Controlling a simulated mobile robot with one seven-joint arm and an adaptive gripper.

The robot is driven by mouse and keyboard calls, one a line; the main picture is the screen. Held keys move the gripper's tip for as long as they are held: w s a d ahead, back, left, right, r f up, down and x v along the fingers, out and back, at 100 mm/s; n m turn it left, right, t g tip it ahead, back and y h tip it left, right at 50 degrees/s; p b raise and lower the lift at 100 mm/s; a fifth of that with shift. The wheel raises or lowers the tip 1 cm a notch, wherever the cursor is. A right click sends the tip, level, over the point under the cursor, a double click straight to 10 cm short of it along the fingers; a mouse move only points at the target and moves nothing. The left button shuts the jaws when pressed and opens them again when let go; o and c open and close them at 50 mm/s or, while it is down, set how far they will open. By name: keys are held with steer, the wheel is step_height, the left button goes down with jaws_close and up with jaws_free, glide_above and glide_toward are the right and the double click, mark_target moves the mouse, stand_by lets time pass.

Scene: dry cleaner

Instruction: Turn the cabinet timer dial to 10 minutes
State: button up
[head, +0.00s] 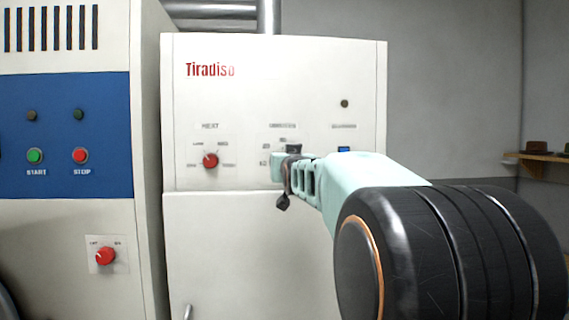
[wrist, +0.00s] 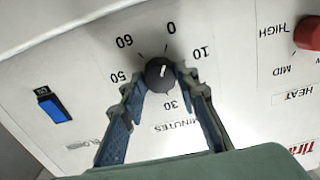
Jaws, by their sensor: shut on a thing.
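The cabinet (head: 270,90) is a white unit marked "Tiradiso". In the wrist view its timer dial (wrist: 160,74) is a round black knob, and the picture is turned nearly upside down. Printed marks 0, 10, 30, 50 and 60 show around it, over the word "MINUTES". The knob's short white line appears to point toward 0. My gripper (wrist: 161,81) is shut on the dial, with one finger on each side of it. The fingers hide part of the scale. In the head view my gripper (head: 284,174) hides most of the dial.
A red heat knob (head: 210,160) sits left of the dial in the head view. A blue switch (wrist: 54,108) is on the dial's other side. A blue control panel (head: 65,120) with start and stop buttons stands at left. A wooden shelf (head: 540,157) is at far right.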

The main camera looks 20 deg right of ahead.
steer(key=shift+f, duration=0.1)
steer(key=m+b, duration=0.4)
steer(key=m, duration=0.5)
steer(key=shift+r+m, duration=0.2)
steer(key=shift+m, duration=0.1)
stand_by(0.4)
steer(key=o, duration=1.1)
steer(key=shift+o, duration=0.2)
steer(key=shift+f, duration=0.1)
